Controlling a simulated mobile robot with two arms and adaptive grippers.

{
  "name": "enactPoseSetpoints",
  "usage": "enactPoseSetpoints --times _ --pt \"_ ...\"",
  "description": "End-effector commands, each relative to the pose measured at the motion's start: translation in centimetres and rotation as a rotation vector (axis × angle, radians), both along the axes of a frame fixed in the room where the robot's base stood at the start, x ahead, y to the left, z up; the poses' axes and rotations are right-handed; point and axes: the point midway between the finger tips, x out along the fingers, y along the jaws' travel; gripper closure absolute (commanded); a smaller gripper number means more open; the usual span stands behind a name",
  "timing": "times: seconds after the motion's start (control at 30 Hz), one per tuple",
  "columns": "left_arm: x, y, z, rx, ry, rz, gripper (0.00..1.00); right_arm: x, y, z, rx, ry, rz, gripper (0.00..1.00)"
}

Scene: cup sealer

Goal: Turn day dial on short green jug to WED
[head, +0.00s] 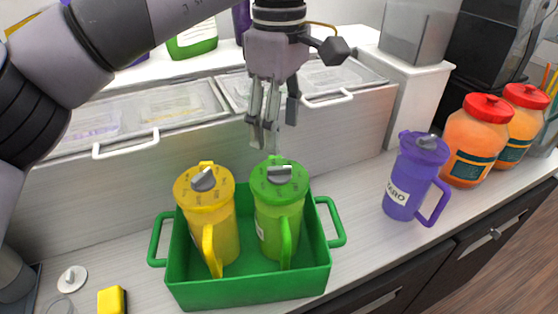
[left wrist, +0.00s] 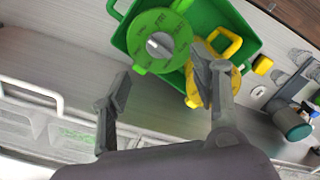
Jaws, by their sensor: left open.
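The short green jug (head: 279,212) stands upright in a green bin (head: 250,289), right of a yellow jug (head: 207,222). On its green lid is a day dial with a grey knob (head: 279,174); the dial also shows in the left wrist view (left wrist: 159,42), with day letters around its rim that are too small to read surely. My left gripper (head: 266,136) points down just above and behind the green lid. Its two fingers also show in the left wrist view (left wrist: 165,95), apart with nothing between them. My right gripper is not in view.
A purple jug (head: 413,179) stands on the counter to the right, near orange jars with red lids (head: 477,139). Lidded steel wells (head: 180,105) with white handles lie behind. A yellow block (head: 111,300) sits at front left. Counter between bin and purple jug is clear.

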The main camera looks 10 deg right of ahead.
Motion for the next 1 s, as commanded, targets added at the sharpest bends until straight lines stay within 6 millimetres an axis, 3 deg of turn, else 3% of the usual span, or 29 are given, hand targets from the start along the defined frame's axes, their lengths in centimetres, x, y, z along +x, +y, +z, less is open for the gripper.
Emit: enactPoseSetpoints --times 0.2,0.4,0.8,1.0 --pt "-0.1 0.0 -4.4 0.002 0.004 -0.002 0.44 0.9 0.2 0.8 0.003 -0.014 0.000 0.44" --pt "0.0 0.0 -7.0 0.001 0.002 0.000 0.44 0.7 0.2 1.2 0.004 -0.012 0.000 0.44" --pt "0.0 0.0 -7.9 -0.001 -0.001 0.000 0.44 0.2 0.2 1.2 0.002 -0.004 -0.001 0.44" --pt "0.0 0.0 -7.9 0.000 0.000 0.000 0.57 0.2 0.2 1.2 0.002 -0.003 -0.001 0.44"
